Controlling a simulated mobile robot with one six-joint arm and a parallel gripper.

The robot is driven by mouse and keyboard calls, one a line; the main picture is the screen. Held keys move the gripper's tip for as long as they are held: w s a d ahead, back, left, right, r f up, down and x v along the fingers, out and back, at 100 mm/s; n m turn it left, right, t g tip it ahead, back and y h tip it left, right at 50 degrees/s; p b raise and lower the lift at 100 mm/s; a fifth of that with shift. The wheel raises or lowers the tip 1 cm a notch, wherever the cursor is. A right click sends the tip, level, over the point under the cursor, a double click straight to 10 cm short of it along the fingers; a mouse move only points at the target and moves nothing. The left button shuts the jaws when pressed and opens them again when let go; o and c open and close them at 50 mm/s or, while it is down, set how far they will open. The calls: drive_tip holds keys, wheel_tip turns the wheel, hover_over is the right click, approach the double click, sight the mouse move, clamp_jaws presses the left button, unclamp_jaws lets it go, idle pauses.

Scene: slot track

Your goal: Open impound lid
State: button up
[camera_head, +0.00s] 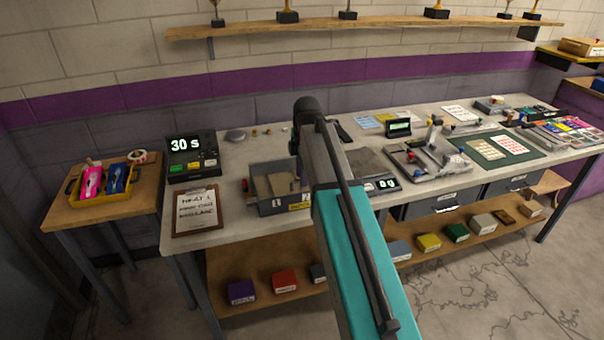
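A grey box (268,206) with a small yellow label (300,206) stands near the front edge of the workbench, just left of my arm. It is the likely impound box, but the label is too small to read. Tan panels show in its top, and small numbered tags are on its front. My arm covers its right side, so I cannot tell how its lid stands. My teal and grey arm rises from the bottom centre to a dark joint above the bench. My gripper is not visible; the arm hides whatever is beyond that joint.
A clipboard (196,211) and a timer reading 30 s (190,158) are left of the box. A scale display (386,184) and a metal fixture (432,158) are to the right. Coloured boxes line the shelf below. A side table (103,212) with a yellow tray stands left.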

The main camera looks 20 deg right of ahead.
clamp_jaws()
drive_tip(key=shift+w, duration=0.15)
drive_tip(key=w, duration=2)
drive_tip(key=shift+b, duration=0.35)
unclamp_jaws()
drive_tip(key=shift+s+r, duration=0.1)
drive_tip(key=shift+r, duration=0.05)
wheel_tip(320, 180, up, 13)
drive_tip(key=s+b, duration=0.2)
drive_tip(key=b, duration=0.1)
drive_tip(key=shift+s, duration=0.3)
